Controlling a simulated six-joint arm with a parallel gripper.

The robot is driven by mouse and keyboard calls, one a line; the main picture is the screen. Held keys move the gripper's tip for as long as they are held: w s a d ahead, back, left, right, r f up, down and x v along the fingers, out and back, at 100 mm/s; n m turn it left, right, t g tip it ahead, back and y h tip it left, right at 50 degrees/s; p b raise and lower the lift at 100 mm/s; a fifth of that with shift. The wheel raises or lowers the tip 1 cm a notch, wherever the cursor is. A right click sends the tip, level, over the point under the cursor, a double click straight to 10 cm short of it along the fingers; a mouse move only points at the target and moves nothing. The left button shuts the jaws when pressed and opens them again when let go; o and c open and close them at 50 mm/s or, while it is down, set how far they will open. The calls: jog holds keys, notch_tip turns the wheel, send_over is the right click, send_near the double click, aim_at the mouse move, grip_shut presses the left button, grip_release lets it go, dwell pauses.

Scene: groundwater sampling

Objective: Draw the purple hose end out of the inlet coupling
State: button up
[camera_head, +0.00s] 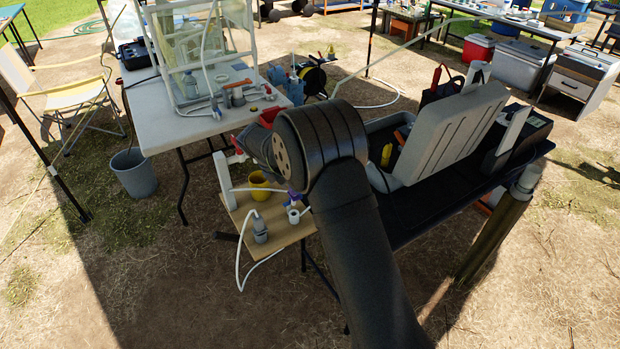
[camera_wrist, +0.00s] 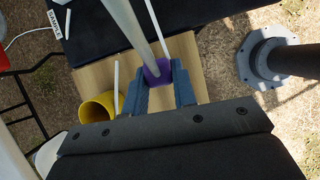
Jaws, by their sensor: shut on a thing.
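The purple hose end (camera_wrist: 158,72) sits between the fingers of my gripper (camera_wrist: 160,82), which is shut on it, over the wooden board. A thick pale grey tube (camera_wrist: 126,24) runs from the purple part toward the top of the wrist view. In the head view a small patch of the purple end (camera_head: 296,198) shows beside my dark wrist, which hides the gripper. A white ring-shaped fitting (camera_head: 294,215) stands just below that patch. I cannot tell whether it is the inlet coupling, or whether the purple end is still seated in a coupling.
A yellow mug (camera_head: 259,185) stands on the wooden board (camera_head: 285,236), close to the gripper. A grey fitting with a white hose (camera_head: 259,232) is near the board's front left. A dark table with an open grey case (camera_head: 448,130) is on the right. A white table (camera_head: 165,122) stands behind.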

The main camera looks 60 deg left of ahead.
jog(key=w+a+r+m+g, duration=0.2)
jog(key=w+a+r+g, duration=0.25)
jog(key=w, duration=0.25)
jog(key=w+f+m+g+y, duration=0.1)
jog(key=w+f+m+y, duration=0.2)
jog(key=f, duration=0.1)
jog(key=w+f+m+g+y, duration=0.2)
jog(key=w+f+m+y, duration=0.1)
jog(key=f+m+y, duration=0.1)
jog(key=w+f+m+g+y, duration=0.2)
jog(key=w+f+m+y, duration=0.1)
jog(key=f, duration=0.1)
jog(key=shift+a+m+g+y, duration=0.15)
jog(key=shift+m+g+y, duration=0.15)
jog(key=shift+y, duration=0.1)
jog(key=shift+w+f, duration=0.1)
jog(key=shift+f, duration=2.35)
jog(key=shift+f, duration=0.6)
